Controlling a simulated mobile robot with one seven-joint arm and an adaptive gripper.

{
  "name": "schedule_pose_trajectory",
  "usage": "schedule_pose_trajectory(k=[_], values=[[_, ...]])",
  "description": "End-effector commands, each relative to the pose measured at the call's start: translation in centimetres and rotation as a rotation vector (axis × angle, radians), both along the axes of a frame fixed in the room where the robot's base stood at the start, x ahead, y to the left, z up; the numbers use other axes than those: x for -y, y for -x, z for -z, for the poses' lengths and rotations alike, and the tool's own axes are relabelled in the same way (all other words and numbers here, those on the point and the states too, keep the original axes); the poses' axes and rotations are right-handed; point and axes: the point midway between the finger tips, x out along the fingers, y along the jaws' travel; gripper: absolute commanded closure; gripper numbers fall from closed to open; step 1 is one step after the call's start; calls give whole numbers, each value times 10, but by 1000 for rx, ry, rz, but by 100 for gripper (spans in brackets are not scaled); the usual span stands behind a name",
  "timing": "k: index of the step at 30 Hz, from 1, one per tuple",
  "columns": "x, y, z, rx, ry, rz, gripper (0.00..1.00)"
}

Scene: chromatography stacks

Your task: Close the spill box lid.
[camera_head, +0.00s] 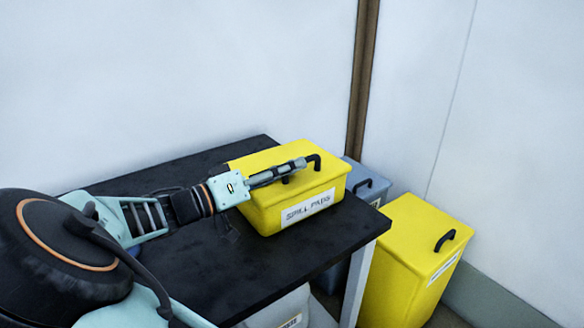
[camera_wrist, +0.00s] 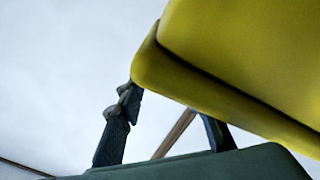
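The yellow spill box (camera_head: 262,215), labelled "SPILL PADS", stands on the black table. Its lid (camera_head: 255,162) looks down or nearly down on the box; I cannot tell whether it is fully seated. A black handle (camera_head: 315,160) shows on top, partly hidden by my gripper. My gripper (camera_head: 292,167) reaches from the left over the lid, close to the handle; I cannot tell whether it touches. In the wrist view my gripper's fingers (camera_wrist: 165,128) stand apart with nothing seen held between them.
The black table (camera_head: 165,180) has free room left of the box. A yellow bin (camera_head: 405,265) with a black handle stands on the floor at right. A grey-blue bin (camera_head: 370,185) stands behind the table's right edge. A pale container (camera_head: 285,312) is under the table. White walls enclose the back.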

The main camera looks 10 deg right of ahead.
Motion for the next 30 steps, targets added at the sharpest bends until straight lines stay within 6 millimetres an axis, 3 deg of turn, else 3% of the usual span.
schedule_pose_trajectory(k=[1,6,13,18,30], values=[[-15,5,3,-4,-4,-7,71],[-50,20,3,-4,-2,-9,71],[-87,35,4,-5,-3,-7,71],[-98,40,4,-5,-1,-7,71],[-100,40,3,-4,-1,-6,71]])
